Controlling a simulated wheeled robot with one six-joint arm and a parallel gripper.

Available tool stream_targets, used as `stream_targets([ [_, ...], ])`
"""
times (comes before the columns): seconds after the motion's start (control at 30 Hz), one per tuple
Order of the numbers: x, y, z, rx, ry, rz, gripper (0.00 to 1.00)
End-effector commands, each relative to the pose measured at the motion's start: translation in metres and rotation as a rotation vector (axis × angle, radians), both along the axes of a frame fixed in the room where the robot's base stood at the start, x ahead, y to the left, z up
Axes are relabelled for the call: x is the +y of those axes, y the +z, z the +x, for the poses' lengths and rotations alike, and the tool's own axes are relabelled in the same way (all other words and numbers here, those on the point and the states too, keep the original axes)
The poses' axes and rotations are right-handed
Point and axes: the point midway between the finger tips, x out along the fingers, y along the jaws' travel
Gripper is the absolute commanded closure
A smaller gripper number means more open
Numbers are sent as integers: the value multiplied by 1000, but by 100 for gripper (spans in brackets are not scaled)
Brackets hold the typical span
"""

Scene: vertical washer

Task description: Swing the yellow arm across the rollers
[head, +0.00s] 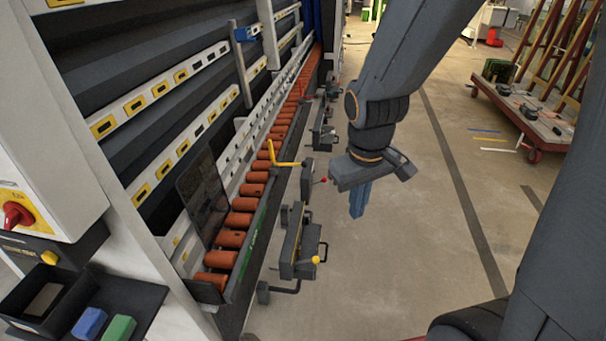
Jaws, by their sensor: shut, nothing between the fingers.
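The yellow arm (275,154) is a thin bent lever at the front edge of the roller line. Its lower part points right toward the outer rail, and a short part rises up and left over the rollers' edge. The orange rollers (243,204) run in a row along the washer from near to far. My gripper (357,205) has blue fingers pointing down, shut and empty. It hangs over the aisle, to the right of the yellow arm and apart from it.
A dark glass pane (203,195) leans behind the near rollers. Grey brackets (300,250) with a yellow knob and a red-tipped lever (322,181) stick out below the rail. A control box (45,195) stands at left. A wheeled cart (530,115) stands at far right; the floor between is clear.

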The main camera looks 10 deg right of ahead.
Motion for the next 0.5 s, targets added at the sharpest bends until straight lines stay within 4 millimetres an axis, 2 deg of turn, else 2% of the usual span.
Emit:
stream_targets([
  [0.03,-1,-21,24,1,109,-37,100],
  [0.3,-5,-97,157,23,835,-310,100],
  [0.5,3,-153,258,79,1358,-543,100],
])
